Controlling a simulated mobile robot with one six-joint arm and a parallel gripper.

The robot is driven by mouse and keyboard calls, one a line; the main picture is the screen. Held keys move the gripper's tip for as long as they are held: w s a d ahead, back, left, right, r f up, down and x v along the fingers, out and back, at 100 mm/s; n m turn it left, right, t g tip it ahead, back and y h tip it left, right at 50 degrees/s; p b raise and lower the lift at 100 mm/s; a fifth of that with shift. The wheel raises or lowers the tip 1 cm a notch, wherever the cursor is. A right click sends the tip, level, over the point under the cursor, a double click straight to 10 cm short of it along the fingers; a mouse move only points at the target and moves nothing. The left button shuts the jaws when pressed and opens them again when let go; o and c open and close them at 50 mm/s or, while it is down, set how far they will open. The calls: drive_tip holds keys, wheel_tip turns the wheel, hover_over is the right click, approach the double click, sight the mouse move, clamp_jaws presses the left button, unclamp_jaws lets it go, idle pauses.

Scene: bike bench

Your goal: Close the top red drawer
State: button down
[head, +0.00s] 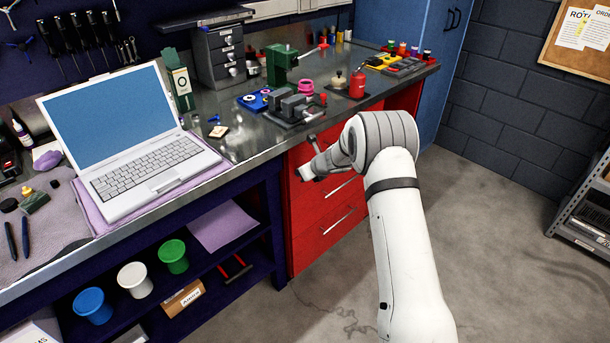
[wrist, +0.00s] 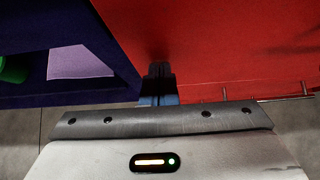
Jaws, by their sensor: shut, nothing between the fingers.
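The red drawer unit (head: 320,245) stands under the right part of the bench. Its top drawer (head: 297,158) is partly hidden behind my arm, and I see no clear gap or open inside there. In the wrist view a broad red front (wrist: 225,45) fills the upper right. My gripper (head: 303,173) is at the left part of the top drawer's front. In the wrist view its fingers (wrist: 159,72) are shut and empty, with tips close to or against the red surface; contact cannot be told.
Handles (head: 338,222) stick out from the lower drawers. The dark blue bench frame (head: 268,210) with its open shelf is left of the drawers. A laptop (head: 140,160) and a vise (head: 295,105) stand on the bench top.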

drive_tip(key=shift+w+a+r, duration=0.1)
drive_tip(key=shift+a+r, duration=0.15)
